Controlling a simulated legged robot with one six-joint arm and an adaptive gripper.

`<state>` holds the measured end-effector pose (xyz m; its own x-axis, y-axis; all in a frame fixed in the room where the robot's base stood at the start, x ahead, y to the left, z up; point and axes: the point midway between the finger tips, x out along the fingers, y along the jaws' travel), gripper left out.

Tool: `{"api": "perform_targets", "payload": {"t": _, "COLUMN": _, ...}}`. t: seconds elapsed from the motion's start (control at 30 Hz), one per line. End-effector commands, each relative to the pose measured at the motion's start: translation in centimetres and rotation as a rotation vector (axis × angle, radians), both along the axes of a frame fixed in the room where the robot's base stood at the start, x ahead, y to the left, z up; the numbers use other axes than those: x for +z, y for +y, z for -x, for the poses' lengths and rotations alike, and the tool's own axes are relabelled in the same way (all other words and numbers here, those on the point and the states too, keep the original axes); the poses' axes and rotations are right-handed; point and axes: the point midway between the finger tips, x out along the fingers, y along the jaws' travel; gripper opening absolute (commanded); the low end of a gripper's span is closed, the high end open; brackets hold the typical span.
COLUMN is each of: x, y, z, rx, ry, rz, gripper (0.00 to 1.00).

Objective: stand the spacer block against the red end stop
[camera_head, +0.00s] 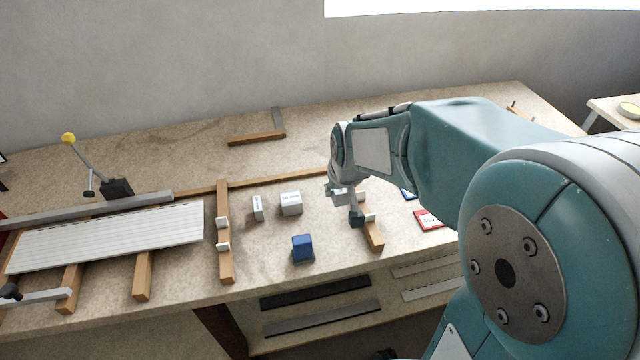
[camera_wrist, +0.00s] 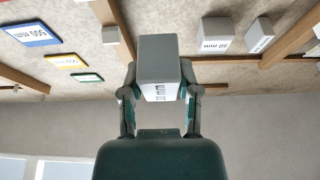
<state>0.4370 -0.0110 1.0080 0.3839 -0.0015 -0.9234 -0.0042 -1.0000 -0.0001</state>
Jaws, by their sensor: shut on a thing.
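My gripper (camera_wrist: 161,92) is shut on a grey spacer block (camera_wrist: 158,52), with a finger on each side of it. A white label on the block ends in "mm"; its number is partly hidden. In the head view my gripper (camera_head: 347,208) is over the right wooden rail, and the block cannot be made out clearly there. Two other blocks stand on the bench, a narrow one (camera_head: 257,208) and a wider one (camera_head: 291,203); the wider reads "50 mm" in the wrist view (camera_wrist: 216,36). A dark red piece (camera_head: 3,218) is cut off at the left edge; I cannot tell whether it is the end stop.
A white slatted profile (camera_head: 110,235) lies across wooden rails at left, beside a metal fence and a yellow-knobbed clamp (camera_head: 69,139). A blue block (camera_head: 303,246) stands near the front edge. A red-edged card (camera_head: 429,220) lies right.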

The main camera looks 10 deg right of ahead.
Motion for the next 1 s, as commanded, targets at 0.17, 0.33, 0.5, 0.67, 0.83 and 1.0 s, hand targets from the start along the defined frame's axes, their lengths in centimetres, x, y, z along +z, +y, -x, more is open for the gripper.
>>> {"api": "perform_targets", "payload": {"t": 0.17, "x": -1.5, "y": 0.4, "z": -3.3, "rx": 0.003, "ry": 0.002, "rz": 0.001, "gripper": 0.0}}
{"api": "perform_targets", "payload": {"t": 0.33, "x": -4.0, "y": 0.6, "z": -5.6, "rx": 0.002, "ry": 0.004, "rz": 0.001, "gripper": 0.0}}
{"api": "perform_targets", "payload": {"t": 0.5, "x": -6.2, "y": 0.8, "z": -7.5, "rx": 0.001, "ry": 0.001, "rz": 0.0, "gripper": 0.0}}
{"api": "perform_targets", "payload": {"t": 0.67, "x": -7.1, "y": 0.9, "z": -8.3, "rx": 0.001, "ry": -0.001, "rz": 0.0, "gripper": 0.0}}
{"api": "perform_targets", "payload": {"t": 0.83, "x": -9.0, "y": 1.0, "z": -8.8, "rx": 0.002, "ry": 0.003, "rz": 0.001, "gripper": 0.0}}
{"api": "perform_targets", "payload": {"t": 1.0, "x": -10.7, "y": 1.0, "z": -8.7, "rx": 0.001, "ry": -0.001, "rz": 0.0, "gripper": 0.0}}
